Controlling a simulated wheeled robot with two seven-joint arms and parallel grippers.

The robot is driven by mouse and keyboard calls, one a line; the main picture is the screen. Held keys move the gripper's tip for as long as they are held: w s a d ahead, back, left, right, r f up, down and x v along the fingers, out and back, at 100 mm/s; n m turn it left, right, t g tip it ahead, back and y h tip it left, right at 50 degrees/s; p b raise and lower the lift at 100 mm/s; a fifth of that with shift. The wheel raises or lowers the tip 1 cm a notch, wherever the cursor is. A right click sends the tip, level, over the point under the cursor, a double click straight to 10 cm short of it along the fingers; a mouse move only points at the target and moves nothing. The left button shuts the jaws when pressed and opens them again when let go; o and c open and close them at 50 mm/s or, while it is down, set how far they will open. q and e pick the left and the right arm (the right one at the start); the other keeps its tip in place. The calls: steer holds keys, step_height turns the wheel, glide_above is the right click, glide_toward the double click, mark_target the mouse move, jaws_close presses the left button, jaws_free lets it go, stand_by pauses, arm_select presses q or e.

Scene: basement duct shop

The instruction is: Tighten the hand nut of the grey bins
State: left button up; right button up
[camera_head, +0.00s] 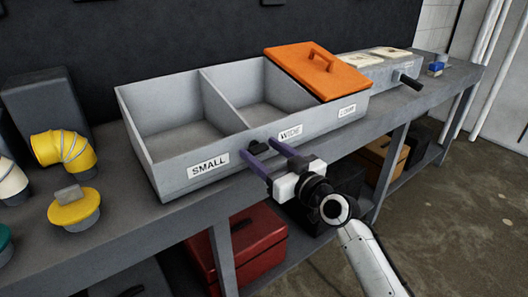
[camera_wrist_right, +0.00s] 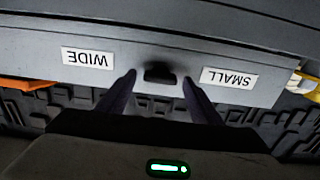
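Whether the tips reach fully past the knob is unclear. My left gripper is not in view.
An orange lid (camera_head: 300,65) covers the right compartment; the other two look empty. A grey box with a black handle (camera_head: 411,82) stands to the right. Yellow duct pieces (camera_head: 75,207) sit at the left. A red case (camera_head: 245,250) is under the bench (camera_head: 215,215).

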steer(key=c, duration=1)
steer(key=shift+m, duration=0.3)
steer(key=m, duration=0.4)
steer(key=shift+d+f, duration=0.1)
steer(key=m+p, duration=0.1)
steer(key=m, duration=0.4)
steer(key=shift+w, duration=0.1)
steer(key=m+p, duration=0.1)
steer(key=m, duration=0.3)
steer(key=shift+f, duration=0.1)
steer(key=shift+f+m+p, duration=0.1)
steer(key=shift+m+p, duration=0.5)
steer(key=shift+m, duration=1.5)
